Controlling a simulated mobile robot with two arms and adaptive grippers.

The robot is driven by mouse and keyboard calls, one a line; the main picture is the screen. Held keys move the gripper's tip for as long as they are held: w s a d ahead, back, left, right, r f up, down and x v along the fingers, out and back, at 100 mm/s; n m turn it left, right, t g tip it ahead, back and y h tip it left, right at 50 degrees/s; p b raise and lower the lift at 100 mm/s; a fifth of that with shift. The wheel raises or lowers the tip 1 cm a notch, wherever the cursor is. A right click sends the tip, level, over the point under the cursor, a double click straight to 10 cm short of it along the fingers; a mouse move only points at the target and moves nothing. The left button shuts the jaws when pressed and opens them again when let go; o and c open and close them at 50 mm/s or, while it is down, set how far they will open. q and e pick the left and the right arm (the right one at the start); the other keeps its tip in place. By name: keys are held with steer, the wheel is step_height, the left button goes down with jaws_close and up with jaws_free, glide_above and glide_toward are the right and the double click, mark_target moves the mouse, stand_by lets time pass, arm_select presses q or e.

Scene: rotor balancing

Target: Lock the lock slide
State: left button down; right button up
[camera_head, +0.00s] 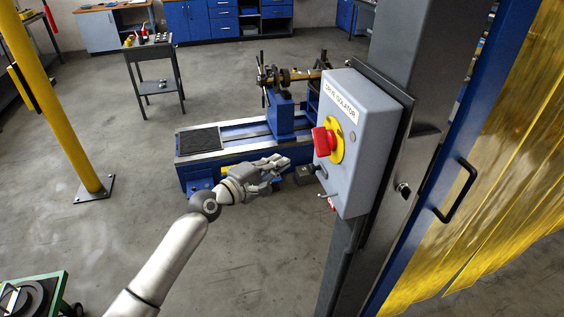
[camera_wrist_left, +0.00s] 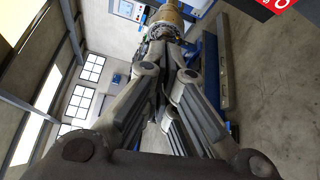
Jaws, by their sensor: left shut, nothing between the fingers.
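The grey drive isolator box (camera_head: 374,139) is mounted on a dark post. It carries a red knob (camera_head: 322,141) on a yellow plate (camera_head: 337,140). A small dark fitting (camera_head: 320,171) is low on its face, and a red tag (camera_head: 329,203) hangs at its lower edge. I cannot tell for sure which part is the lock slide. My left gripper (camera_head: 284,164) is shut and empty, left of the box's lower part and apart from it. Its closed fingers (camera_wrist_left: 175,85) show in the left wrist view. My right gripper is not in view.
A blue balancing machine (camera_head: 222,146) with a rotor stands behind my gripper. Right of the box are a post latch (camera_head: 402,189), a black door handle (camera_head: 462,190) and a yellow curtain (camera_head: 500,170). A yellow pole (camera_head: 62,110) stands left. The floor between is clear.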

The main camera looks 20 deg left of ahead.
arm_select(q)
steer(key=d+r+b+v, duration=0.1)
steer(key=v, duration=0.7)
steer(key=shift+s+d+b, duration=0.3)
steer(key=shift+b, duration=0.05)
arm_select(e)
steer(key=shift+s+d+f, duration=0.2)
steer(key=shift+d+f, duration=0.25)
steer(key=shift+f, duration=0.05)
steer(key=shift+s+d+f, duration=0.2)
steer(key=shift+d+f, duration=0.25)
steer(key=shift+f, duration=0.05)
arm_select(q)
steer(key=shift+f, duration=0.2)
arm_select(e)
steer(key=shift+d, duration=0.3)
